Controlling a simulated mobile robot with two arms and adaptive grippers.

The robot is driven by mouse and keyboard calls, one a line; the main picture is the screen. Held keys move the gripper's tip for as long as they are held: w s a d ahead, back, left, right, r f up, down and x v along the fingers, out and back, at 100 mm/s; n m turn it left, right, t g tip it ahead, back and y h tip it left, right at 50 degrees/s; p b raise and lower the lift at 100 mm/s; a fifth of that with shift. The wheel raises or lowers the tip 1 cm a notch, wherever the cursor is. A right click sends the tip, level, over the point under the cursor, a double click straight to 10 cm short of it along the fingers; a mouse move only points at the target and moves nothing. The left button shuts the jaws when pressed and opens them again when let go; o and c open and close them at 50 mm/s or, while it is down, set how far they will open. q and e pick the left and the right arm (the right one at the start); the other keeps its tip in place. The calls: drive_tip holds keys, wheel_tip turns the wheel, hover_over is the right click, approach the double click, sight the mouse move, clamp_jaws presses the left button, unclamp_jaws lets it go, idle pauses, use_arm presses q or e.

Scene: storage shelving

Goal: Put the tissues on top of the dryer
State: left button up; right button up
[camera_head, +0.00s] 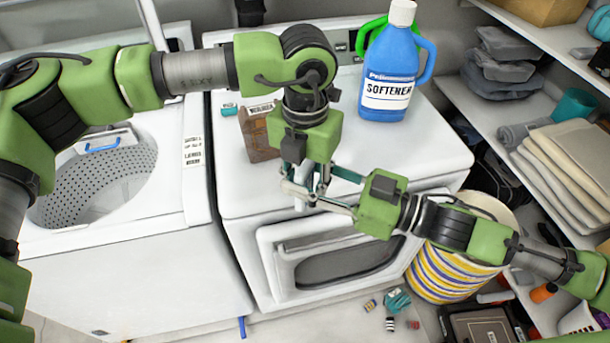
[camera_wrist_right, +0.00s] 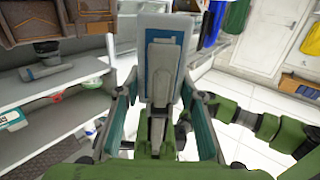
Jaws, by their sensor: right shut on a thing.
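The dryer (camera_head: 245,195) is the white appliance with the front door in the head view. My right gripper (camera_head: 320,190) comes in from the right in front of the dryer's top edge. In the right wrist view its teal-padded fingers stand either side of a grey-and-blue thing (camera_wrist_right: 153,28), and it is shut on it. I cannot tell whether this is the tissues or part of my left gripper. My left gripper (camera_head: 307,188) points down at the same spot, its fingers overlapping the right one's. A brown box (camera_head: 257,148) stands on the dryer behind the left gripper; its label is partly hidden.
A blue softener bottle (camera_head: 388,75) stands on the dryer's back right. An open washer (camera_head: 130,250) stands left. Shelves (camera_head: 480,115) with folded cloths (camera_head: 570,165) line the right. A striped basket (camera_head: 440,270) and small items (camera_head: 397,300) are on the floor.

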use_arm(q)
clamp_jaws()
use_arm(e)
drive_tip(key=o, duration=0.9)
